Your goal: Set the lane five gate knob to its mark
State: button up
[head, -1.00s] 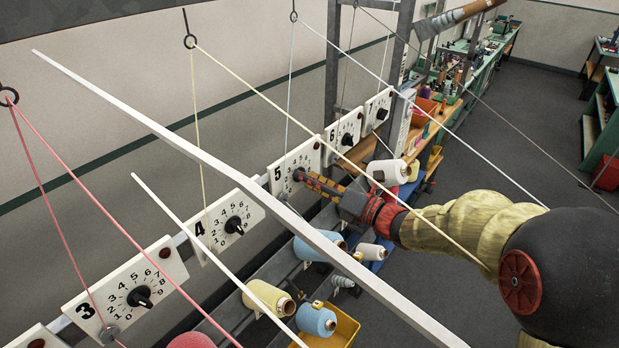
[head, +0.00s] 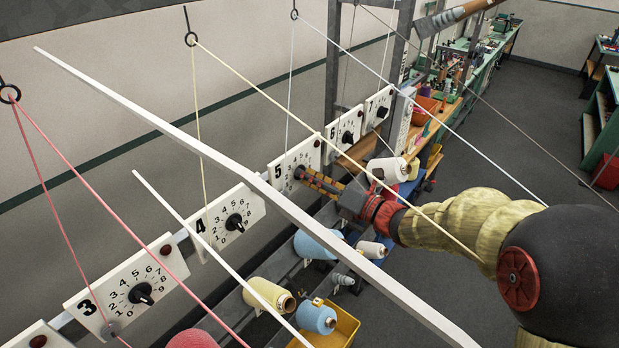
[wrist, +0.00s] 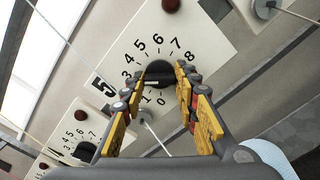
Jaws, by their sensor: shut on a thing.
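The lane five panel (head: 286,160) is a white plate marked 5 on the rail, with a ring of digits. It also fills the middle of the wrist view (wrist: 205,62). Its black round knob (wrist: 158,73) sits between my fingertips, which partly cover it. My gripper (wrist: 160,79) is shut on this knob, one orange-yellow finger on each side. In the head view my gripper (head: 302,174) reaches the panel from the right and hides most of the knob. The knob's pointer direction and the mark cannot be made out clearly.
Similar panels for lane four (head: 229,219), lane three (head: 125,286) and lane six (head: 343,136) stand along the rail. Taut yarns and a long white bar (head: 240,175) cross in front. Yarn cones (head: 270,296) and a yellow bin (head: 335,330) lie below.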

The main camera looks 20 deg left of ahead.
jog(key=shift+f+n+b, duration=0.1)
jog(key=shift+n+b, duration=0.2)
jog(key=shift+b, duration=0.4)
jog(key=shift+c, duration=0.4)
jog(key=n+b, duration=1.7)
jog(key=b, duration=1)
jog(key=o, duration=1.1)
